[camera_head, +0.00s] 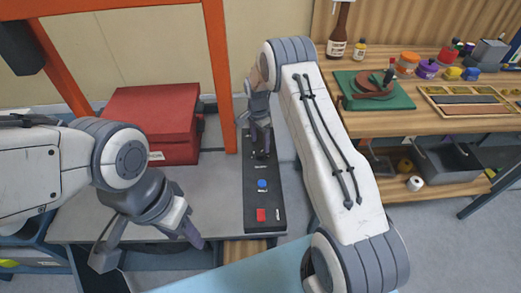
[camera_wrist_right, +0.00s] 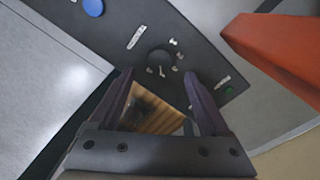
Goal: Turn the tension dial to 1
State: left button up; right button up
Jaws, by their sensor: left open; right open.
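The tension dial (camera_wrist_right: 160,60) is a dark round knob on a black control panel, with small white marks around it in the right wrist view. I cannot read its setting. My right gripper (camera_head: 260,150) is open over the panel's far part. In the wrist view its two purple fingers (camera_wrist_right: 160,85) point toward the dial, apart from each other and not around it. My left gripper (camera_head: 150,246) is open and empty at the front left.
A blue button (camera_head: 262,184) and a red button (camera_head: 261,214) sit on the panel's near part. An orange post (camera_head: 220,80) stands beside the panel, close to my right gripper. A red box (camera_head: 152,120) is to the left. A wooden bench (camera_head: 420,122) with jars is at right.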

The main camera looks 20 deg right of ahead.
aim_at(260, 152)
notch_tip(260, 152, down, 5)
jog(key=shift+s, duration=0.1)
dwell(0.3)
grip_shut()
